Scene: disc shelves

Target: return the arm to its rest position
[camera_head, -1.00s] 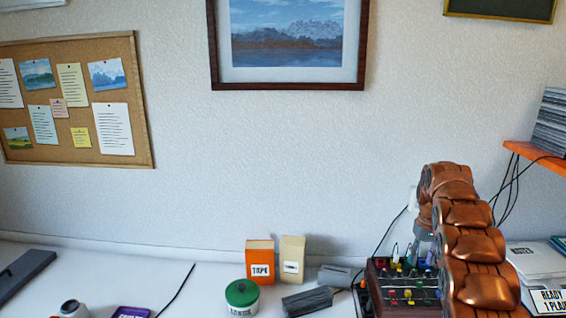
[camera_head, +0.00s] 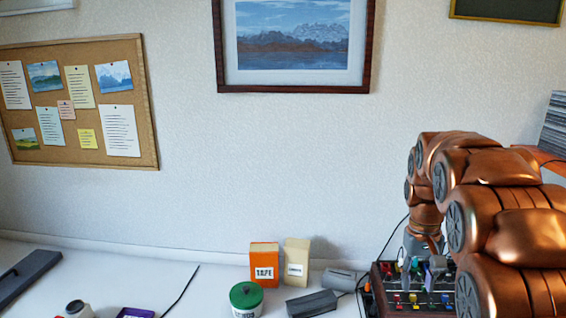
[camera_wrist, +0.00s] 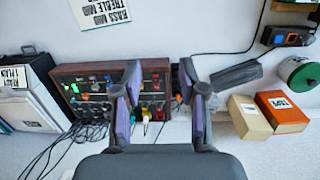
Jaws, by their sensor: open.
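My copper-coloured arm fills the right side of the head view, bent over the table. My gripper (camera_head: 424,268) points down at its end, above the mixer box (camera_head: 385,301) with coloured knobs. In the wrist view my gripper (camera_wrist: 160,100) shows two purple-padded fingers spread apart with nothing held between them. The mixer (camera_wrist: 72,82) lies behind and to the left of the fingers there. Part of the mixer is hidden by my arm and fingers.
An orange tape box (camera_head: 264,263), a cream box (camera_head: 297,262), a green-lidded tin (camera_head: 245,298) and a dark grey block (camera_head: 312,303) stand left of the mixer. Cables (camera_wrist: 62,140) run by the mixer. An orange shelf (camera_head: 545,157) is at right. The table's left-middle is fairly clear.

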